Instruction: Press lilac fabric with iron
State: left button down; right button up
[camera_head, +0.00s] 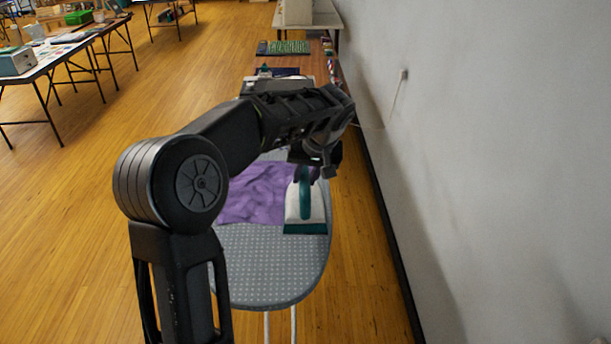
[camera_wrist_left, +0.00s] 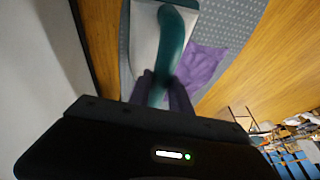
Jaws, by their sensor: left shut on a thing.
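The lilac fabric (camera_head: 256,194) lies wrinkled on the grey dotted ironing board (camera_head: 262,262). The white and teal iron (camera_head: 304,208) is at the board's right side, at the fabric's right edge. Whether its sole touches the board or fabric I cannot tell. My left gripper (camera_head: 308,172) is shut on the iron's teal handle. In the left wrist view the fingers (camera_wrist_left: 162,92) close around the handle of the iron (camera_wrist_left: 172,45), and the fabric (camera_wrist_left: 203,64) shows beside it. My arm hides the far part of the board. My right gripper is not in view.
A grey wall (camera_head: 480,150) runs close along the right. Behind the board stands a brown table (camera_head: 262,62) with a green item on it. Folding tables with goods (camera_head: 50,62) stand at the far left. The wooden floor (camera_head: 70,230) on the left is clear.

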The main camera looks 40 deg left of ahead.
pick_arm(q)
jog(key=shift+w+f+b, duration=0.1)
jog(key=shift+f+b, duration=1.8)
jog(key=shift+f, duration=1.4)
jog(key=shift+f+b, duration=0.25)
jog(key=shift+b, duration=0.3)
jog(key=shift+r, duration=0.1)
